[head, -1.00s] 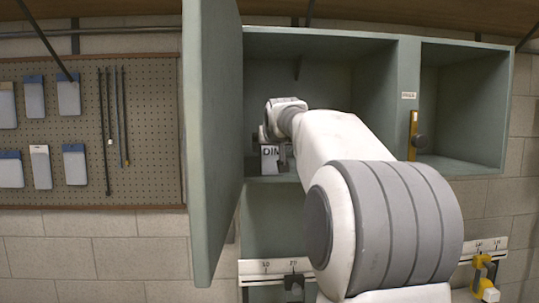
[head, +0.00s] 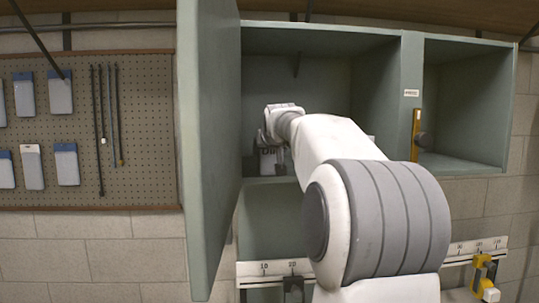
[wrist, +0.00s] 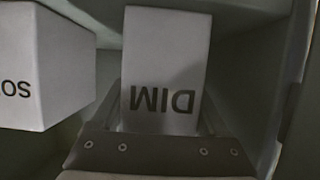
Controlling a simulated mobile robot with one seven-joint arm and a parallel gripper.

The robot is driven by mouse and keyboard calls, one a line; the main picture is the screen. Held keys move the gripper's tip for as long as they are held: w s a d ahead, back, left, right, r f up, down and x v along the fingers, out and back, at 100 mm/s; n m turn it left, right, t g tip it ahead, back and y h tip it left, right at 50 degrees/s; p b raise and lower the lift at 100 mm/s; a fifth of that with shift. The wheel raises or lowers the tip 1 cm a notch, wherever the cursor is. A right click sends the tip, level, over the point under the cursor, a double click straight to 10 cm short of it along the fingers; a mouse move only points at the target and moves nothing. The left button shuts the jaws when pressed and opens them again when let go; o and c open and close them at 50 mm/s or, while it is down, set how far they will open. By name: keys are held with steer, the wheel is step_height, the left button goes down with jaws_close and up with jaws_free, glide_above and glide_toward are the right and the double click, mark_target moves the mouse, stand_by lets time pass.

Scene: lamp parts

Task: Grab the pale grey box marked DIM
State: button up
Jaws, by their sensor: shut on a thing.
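The pale grey box marked DIM (wrist: 165,70) fills the middle of the wrist view, its lettering upside down there. My gripper (wrist: 165,108) has a finger along each side of the box and is shut on it. In the head view the box (head: 266,160) is a small, shaded patch inside the left cabinet compartment, mostly hidden by my gripper (head: 277,158) and wrist. I cannot tell whether the box touches the shelf.
Another pale box (wrist: 45,65) with partly cut-off lettering stands close at the left in the wrist view. The open cabinet door (head: 208,150) is just left of my arm.

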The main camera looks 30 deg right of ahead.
steer(key=shift+c, duration=0.9)
steer(key=shift+r, duration=0.15)
step_height(320, 180, up, 9)
steer(key=shift+r, duration=0.3)
steer(key=shift+s, duration=0.1)
